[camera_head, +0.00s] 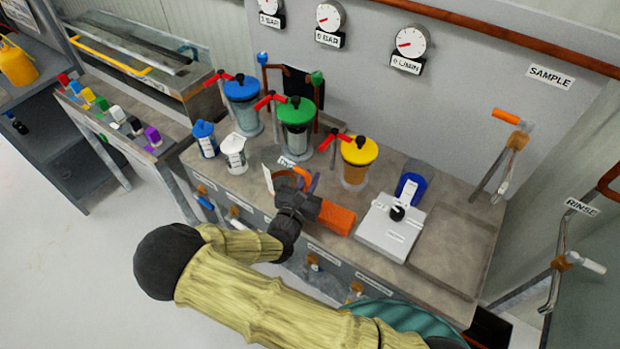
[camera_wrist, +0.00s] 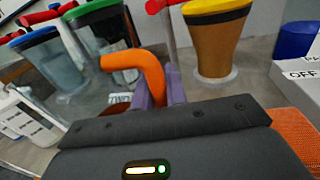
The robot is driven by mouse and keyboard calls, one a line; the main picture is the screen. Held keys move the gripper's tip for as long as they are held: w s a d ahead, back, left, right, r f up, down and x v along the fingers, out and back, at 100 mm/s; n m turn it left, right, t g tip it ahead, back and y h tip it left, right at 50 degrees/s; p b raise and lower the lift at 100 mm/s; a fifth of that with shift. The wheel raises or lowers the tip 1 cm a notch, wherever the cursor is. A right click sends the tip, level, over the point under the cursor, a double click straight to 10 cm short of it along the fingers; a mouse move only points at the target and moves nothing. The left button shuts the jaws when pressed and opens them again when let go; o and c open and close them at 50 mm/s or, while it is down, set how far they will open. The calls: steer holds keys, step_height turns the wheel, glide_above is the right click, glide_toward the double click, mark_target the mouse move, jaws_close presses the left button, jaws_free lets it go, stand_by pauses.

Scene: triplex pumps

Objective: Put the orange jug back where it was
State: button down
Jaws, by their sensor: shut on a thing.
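My gripper (camera_head: 296,182) is over the front part of the counter, left of the yellow-lidded pump. In the wrist view its purple fingers (camera_wrist: 160,92) are shut on the curved orange handle (camera_wrist: 140,66) of the orange jug. The handle also shows in the head view (camera_head: 305,175). The jug's body looks clear and is hard to make out beside the handle. My gripper and arm hide part of it, and I cannot tell whether its base touches the counter.
Pumps with blue (camera_head: 242,89), green (camera_head: 296,112) and yellow (camera_head: 359,151) lids stand along the back. A blue bottle (camera_head: 204,138) and white bottle (camera_head: 234,152) are left. A white box (camera_head: 393,230) is right, beside a bare tray area (camera_head: 455,250). A bench (camera_head: 125,140) holds several coloured blocks.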

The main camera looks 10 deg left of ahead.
steer(key=c, duration=1.4)
jaws_free()
steer(key=shift+c, duration=0.2)
steer(key=shift+r, duration=0.2)
steer(key=shift+s+a, duration=0.1)
steer(key=shift+s, duration=0.25)
steer(key=s+a+b, duration=0.1)
steer(key=s+a, duration=0.1)
steer(key=s, duration=0.9)
